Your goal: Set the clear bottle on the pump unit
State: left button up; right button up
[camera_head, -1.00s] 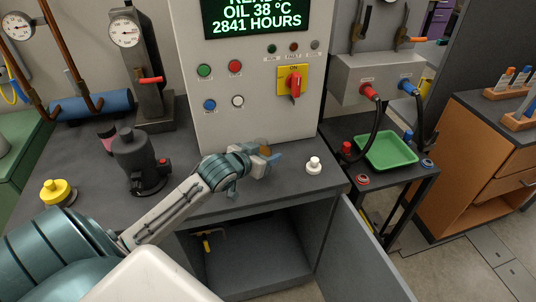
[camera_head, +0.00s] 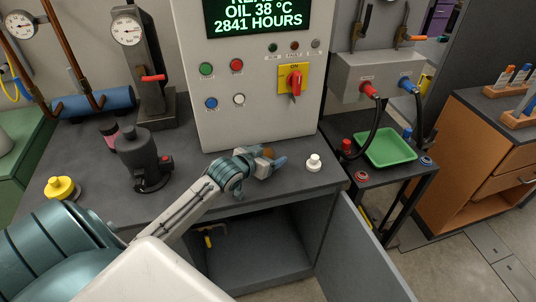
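The dark grey pump unit (camera_head: 142,160) stands upright on the left part of the bench, with a small red part on its right side. My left gripper (camera_head: 274,162) is low over the bench front, well to the right of the pump unit, with its bluish fingers pointing right. A small brownish thing (camera_head: 268,151) shows at the fingers, partly hidden by them. I cannot tell whether it is held or whether it is the clear bottle. No clearly recognisable clear bottle shows. My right gripper is not in view.
A white knob-shaped piece (camera_head: 314,163) stands right of my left gripper. A yellow one (camera_head: 61,188) is at the far left, and a pink-and-dark item (camera_head: 109,136) is behind the pump unit. The control cabinet (camera_head: 255,110) rises behind. A green tray (camera_head: 389,148) is on the side table.

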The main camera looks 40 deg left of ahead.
pick_arm(q)
jog(key=shift+r, duration=0.15)
jog(key=v, duration=1.2)
